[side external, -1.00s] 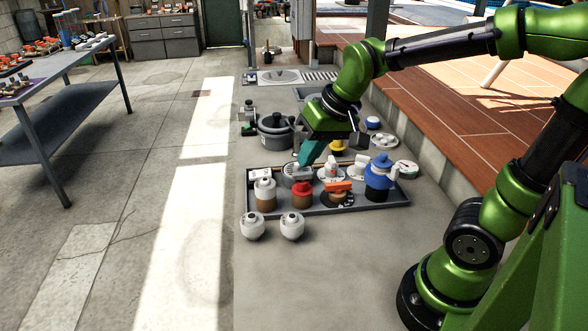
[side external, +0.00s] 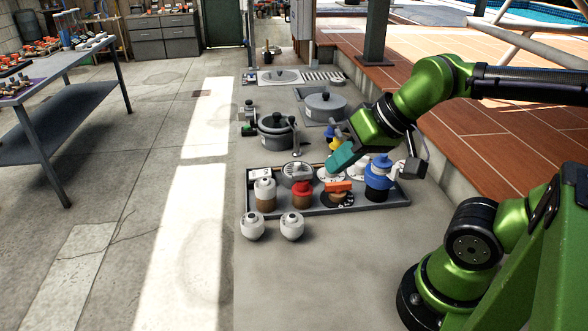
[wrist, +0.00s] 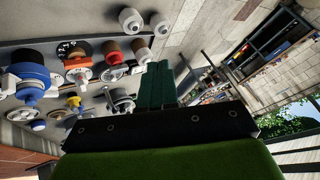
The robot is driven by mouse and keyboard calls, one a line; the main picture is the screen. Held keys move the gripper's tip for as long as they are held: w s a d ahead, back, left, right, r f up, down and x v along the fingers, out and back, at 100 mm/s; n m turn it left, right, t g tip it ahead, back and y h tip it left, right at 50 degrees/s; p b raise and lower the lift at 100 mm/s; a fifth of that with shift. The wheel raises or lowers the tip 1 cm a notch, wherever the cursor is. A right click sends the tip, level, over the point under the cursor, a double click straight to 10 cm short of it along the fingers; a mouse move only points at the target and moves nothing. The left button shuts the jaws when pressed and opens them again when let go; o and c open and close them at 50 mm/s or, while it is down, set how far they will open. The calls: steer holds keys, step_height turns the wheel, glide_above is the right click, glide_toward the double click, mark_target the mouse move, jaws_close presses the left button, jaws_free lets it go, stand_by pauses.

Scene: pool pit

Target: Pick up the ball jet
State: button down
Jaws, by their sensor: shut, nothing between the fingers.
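Two white ball-shaped fittings with small top openings, which look like ball jets, stand on the concrete in front of the grey tray (side external: 325,209): a left one (side external: 252,227) and a right one (side external: 292,226). They also show at the top of the wrist view, as one white ball (wrist: 130,20) and another (wrist: 160,26). My gripper (side external: 333,165) has teal fingers, shut and empty, tilted above the back of the tray. It is apart from both balls, behind and to the right of them. In the wrist view its fingers (wrist: 157,66) are together.
The tray holds a white-topped fitting (side external: 265,191), a red-topped one (side external: 302,193), an orange-handled valve (side external: 338,190) and a blue fitting (side external: 378,181). Lidded grey pots (side external: 275,138) stand behind it. A raised tiled ledge (side external: 470,130) runs along the right. Concrete in front is clear.

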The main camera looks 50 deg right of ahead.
steer(key=c, duration=1.8)
jaws_free()
steer(key=o, duration=1.6)
steer(key=g+h, duration=0.2)
steer(key=g, duration=0.5)
glide_above(265, 182)
step_height(265, 182, down, 14)
steer(key=shift+a+r, duration=0.1)
steer(key=shift+a, duration=0.05)
steer(key=shift+f, duration=2.8)
